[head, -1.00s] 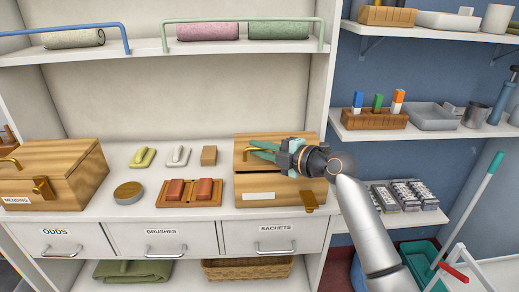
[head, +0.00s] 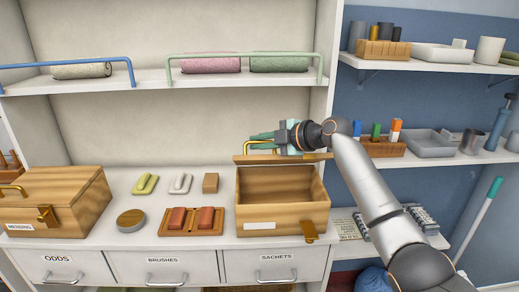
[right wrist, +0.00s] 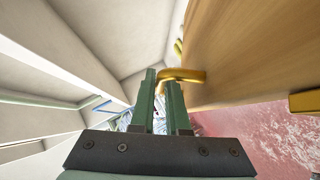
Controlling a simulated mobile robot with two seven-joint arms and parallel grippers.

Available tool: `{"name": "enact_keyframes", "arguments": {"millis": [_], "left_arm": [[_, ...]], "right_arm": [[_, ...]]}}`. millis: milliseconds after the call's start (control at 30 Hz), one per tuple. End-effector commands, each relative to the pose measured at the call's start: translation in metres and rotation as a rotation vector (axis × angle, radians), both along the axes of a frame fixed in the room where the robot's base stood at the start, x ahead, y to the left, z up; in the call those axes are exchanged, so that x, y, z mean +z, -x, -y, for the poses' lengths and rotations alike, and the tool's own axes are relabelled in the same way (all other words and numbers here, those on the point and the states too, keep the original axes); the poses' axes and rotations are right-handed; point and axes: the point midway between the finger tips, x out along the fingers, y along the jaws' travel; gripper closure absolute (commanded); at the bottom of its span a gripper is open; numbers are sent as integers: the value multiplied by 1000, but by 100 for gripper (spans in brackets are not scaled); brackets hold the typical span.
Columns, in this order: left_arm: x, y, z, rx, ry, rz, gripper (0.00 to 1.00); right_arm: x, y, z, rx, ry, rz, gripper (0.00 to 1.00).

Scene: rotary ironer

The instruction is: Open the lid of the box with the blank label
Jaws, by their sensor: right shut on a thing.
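The wooden box with the blank label (head: 259,226) stands at the right end of the counter. Its front wall (head: 292,217) carries a brass latch (head: 310,230) at the right, hanging clear of the lid. Its lid (head: 310,158) is raised and seen almost edge-on, and the inside is exposed. My right gripper (head: 262,140) is behind the raised lid's edge, shut on the lid's brass handle. The right wrist view shows the handle (right wrist: 185,75) at the green fingers (right wrist: 160,105) beside the lid's wooden face (right wrist: 245,50). My left gripper is out of view.
A box labelled MENDING (head: 60,200) stands shut at the left. A shelf with a green rail (head: 245,54) is above. A side shelf (head: 430,156) is at the right.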

Motion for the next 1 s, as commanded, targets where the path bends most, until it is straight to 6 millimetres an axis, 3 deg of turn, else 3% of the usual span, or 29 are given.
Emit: {"name": "enact_keyframes", "arguments": {"millis": [400, 433, 533, 1000], "left_arm": [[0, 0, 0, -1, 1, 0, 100], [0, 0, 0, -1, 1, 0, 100], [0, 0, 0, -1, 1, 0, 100], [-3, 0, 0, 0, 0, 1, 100]], "right_arm": [[2, -2, 0, -2, -1, 3, 100], [2, -2, 0, -2, -1, 3, 84], [2, -1, 0, -1, 0, 2, 74], [6, 6, 11, -2, -1, 4, 74]]}}
